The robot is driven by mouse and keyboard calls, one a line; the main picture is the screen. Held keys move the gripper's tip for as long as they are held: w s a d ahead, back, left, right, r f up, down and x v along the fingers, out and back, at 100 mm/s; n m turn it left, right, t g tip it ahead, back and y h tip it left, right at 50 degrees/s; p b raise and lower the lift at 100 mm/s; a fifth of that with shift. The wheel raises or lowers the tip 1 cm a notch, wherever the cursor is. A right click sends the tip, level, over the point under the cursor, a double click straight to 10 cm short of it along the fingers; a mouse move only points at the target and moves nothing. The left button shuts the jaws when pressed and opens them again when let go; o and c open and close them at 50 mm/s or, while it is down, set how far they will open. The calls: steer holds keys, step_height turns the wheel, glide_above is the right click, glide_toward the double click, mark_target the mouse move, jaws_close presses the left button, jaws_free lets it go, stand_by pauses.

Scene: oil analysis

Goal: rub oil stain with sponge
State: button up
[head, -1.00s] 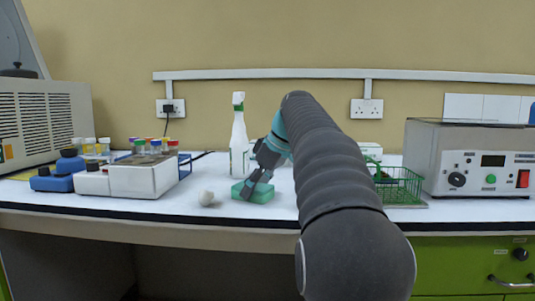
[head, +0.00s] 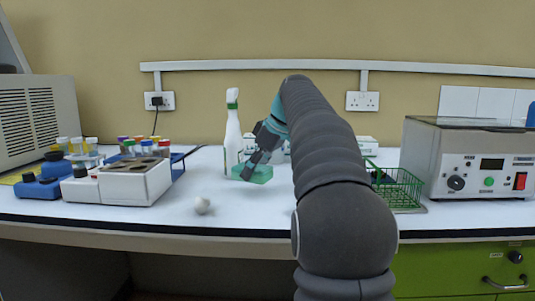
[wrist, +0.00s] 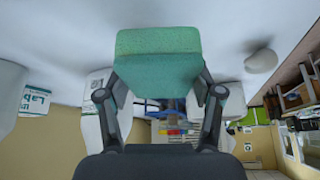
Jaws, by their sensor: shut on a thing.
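The green sponge (head: 262,175) is held by my gripper (head: 257,160) at or just above the white bench top (head: 330,221), right beside the base of the spray bottle (head: 233,140). I cannot tell whether it touches the bench. In the wrist view the sponge (wrist: 158,56) sits between the two fingers of my gripper (wrist: 160,92), which are shut on its sides.
A white block with wells (head: 118,184) and capped vials are at left. A green wire basket (head: 397,190) and a control box (head: 475,165) are at right.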

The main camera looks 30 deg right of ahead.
steer(key=shift+r, duration=2)
